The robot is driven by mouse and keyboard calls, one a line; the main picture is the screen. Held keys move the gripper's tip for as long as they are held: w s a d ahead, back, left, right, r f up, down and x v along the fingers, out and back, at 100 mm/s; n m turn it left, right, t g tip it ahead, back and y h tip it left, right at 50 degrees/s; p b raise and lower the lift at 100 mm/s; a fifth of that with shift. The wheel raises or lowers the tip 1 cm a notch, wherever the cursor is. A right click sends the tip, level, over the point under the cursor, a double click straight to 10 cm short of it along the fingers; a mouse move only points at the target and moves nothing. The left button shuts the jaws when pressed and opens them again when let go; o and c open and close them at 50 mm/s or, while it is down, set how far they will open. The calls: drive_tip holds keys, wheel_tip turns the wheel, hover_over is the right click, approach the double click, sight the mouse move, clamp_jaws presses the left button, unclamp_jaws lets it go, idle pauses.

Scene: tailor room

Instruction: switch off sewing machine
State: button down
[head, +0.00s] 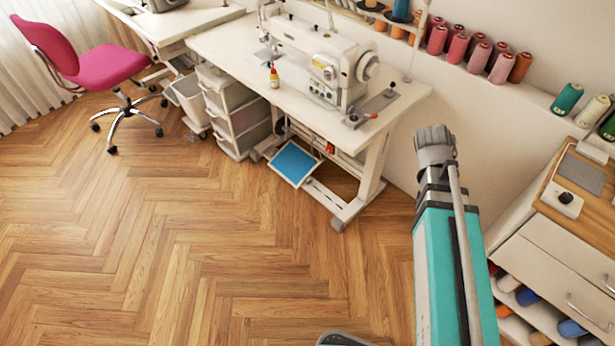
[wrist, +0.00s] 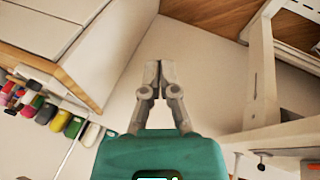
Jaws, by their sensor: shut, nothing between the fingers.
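The white sewing machine (head: 315,50) stands on a white table (head: 225,42) against the wall in the head view. A grey plate with a red-tipped part (head: 374,115) lies at the machine's right end. A small red part (head: 330,148) shows under the table; I cannot tell whether it is the switch. My gripper (wrist: 159,68) is shut and empty in the wrist view, with its fingertips together. It is apart from the table, whose leg (wrist: 262,85) shows to its right. I cannot make out the fingers in the head view.
A blue-topped pedal (head: 294,163) and a white drawer unit (head: 228,115) are under the table. A pink chair (head: 88,62) stands at left. A drawer cabinet (head: 560,255) stands at right; thread spools (head: 497,63) line the wall shelf. The wooden floor (head: 170,230) in front is clear.

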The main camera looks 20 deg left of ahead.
drive_tip(key=w+a+f+m+t+h+b, duration=0.1)
drive_tip(key=w+a+f+t+h+b, duration=0.2)
drive_tip(key=a+f+b, duration=0.45)
drive_tip(key=m+t+b, duration=0.2)
drive_tip(key=t+b, duration=1)
drive_tip(key=b, duration=1.1)
approach(328, 152)
drive_tip(key=shift+d+r+y, duration=0.15)
drive_tip(key=shift+y, duration=0.25)
drive_tip(key=shift+w, duration=0.1)
drive_tip(key=shift+x, duration=3.3)
drive_tip(key=shift+w+d, duration=0.3)
drive_tip(key=shift+w, duration=0.3)
drive_tip(key=shift+s, duration=0.1)
